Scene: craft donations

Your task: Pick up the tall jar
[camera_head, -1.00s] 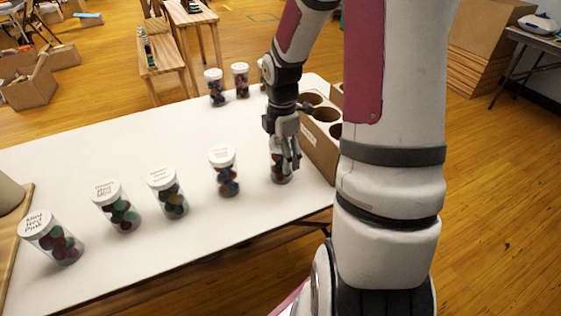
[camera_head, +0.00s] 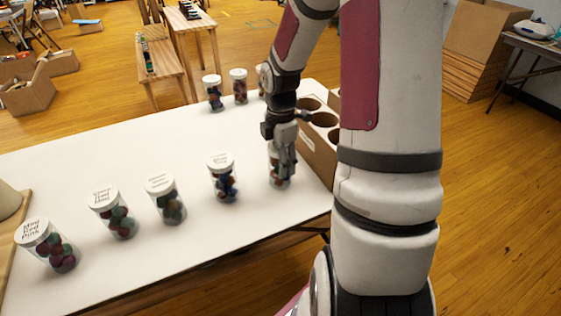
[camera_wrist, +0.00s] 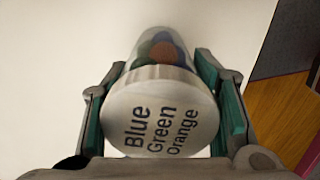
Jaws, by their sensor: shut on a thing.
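My gripper (camera_head: 281,160) points down over the table and is shut around a tall jar (camera_head: 278,183). The arm's fingers hide most of this jar in the head view. In the wrist view the held jar (camera_wrist: 158,112) has a white lid reading "Blue Green Orange", with coloured balls showing beyond the lid. Green-padded fingers lie on both sides of it. The jar seems upright; I cannot tell whether its base touches the table.
Several similar white-lidded jars stand left on the white table (camera_head: 120,165), the nearest one (camera_head: 223,180) just left of my gripper. More jars (camera_head: 238,86) stand at the far edge. A cardboard box with round holes (camera_head: 318,145) is close on the right.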

